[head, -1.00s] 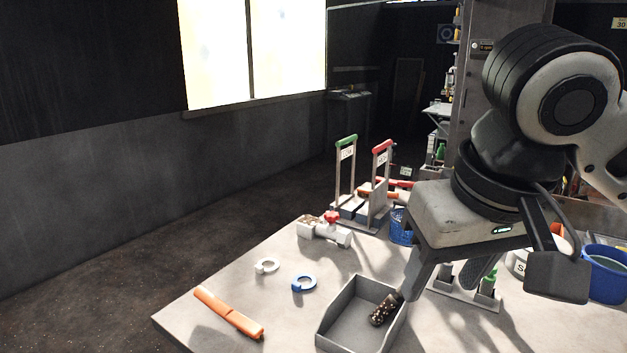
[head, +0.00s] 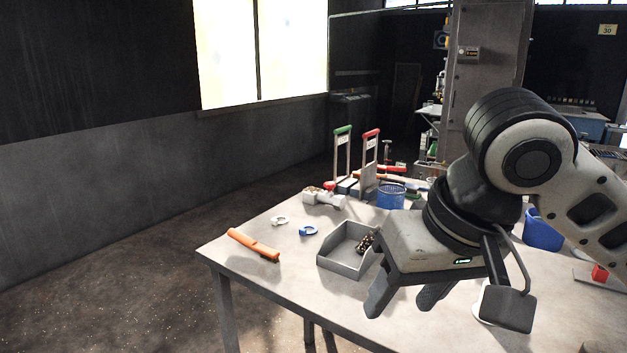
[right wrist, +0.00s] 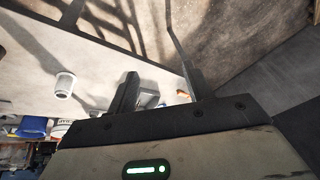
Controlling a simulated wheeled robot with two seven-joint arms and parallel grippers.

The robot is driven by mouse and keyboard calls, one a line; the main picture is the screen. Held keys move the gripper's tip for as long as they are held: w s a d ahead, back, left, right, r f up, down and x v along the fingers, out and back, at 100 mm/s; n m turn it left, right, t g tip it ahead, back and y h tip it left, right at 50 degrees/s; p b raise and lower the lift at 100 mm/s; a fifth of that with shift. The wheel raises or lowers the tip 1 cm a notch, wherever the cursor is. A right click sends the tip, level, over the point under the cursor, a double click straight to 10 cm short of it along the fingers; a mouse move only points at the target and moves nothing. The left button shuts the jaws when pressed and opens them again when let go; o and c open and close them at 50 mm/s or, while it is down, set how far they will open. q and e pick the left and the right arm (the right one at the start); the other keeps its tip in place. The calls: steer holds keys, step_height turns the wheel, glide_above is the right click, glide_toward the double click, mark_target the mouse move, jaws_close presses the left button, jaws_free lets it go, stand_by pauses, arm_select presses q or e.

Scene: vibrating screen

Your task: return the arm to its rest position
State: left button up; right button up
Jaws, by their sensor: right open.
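My right arm comes in from the right in the head view. Its gripper (head: 405,298) is open and hangs above the table, over the area right of and in front of the grey tray. In the right wrist view my right gripper (right wrist: 162,85) also shows open, with nothing between its fingers. My left arm and gripper are not in view.
The table (head: 290,263) carries a grey tray (head: 341,264) with a dark speckled object (head: 366,242), an orange tool (head: 253,244), a white ring (head: 280,221), a blue ring (head: 309,231) and a blue basket (head: 391,197). Floor left of it is clear.

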steer(key=w+a+f+t+y, duration=0.1)
steer(key=w+a+f+y, duration=0.15)
steer(key=a+f, duration=0.2)
steer(key=w+a+f+y, duration=0.2)
steer(key=a+f+y, duration=0.1)
steer(key=f, duration=0.3)
step_height(320, 180, down, 11)
steer(key=d+m+t, duration=0.1)
steer(key=d+t, duration=0.1)
steer(key=t, duration=0.2)
steer(key=s+d+f+t+h, duration=0.1)
steer(key=s+d+f+h, duration=0.1)
steer(key=s+d+f, duration=0.3)
steer(key=s+d+f+h, duration=0.3)
steer(key=s+d+f, duration=0.3)
steer(key=s+f, duration=0.3)
step_height(320, 180, down, 4)
steer(key=shift+r+n+t, duration=0.1)
steer(key=shift+n+t, duration=0.3)
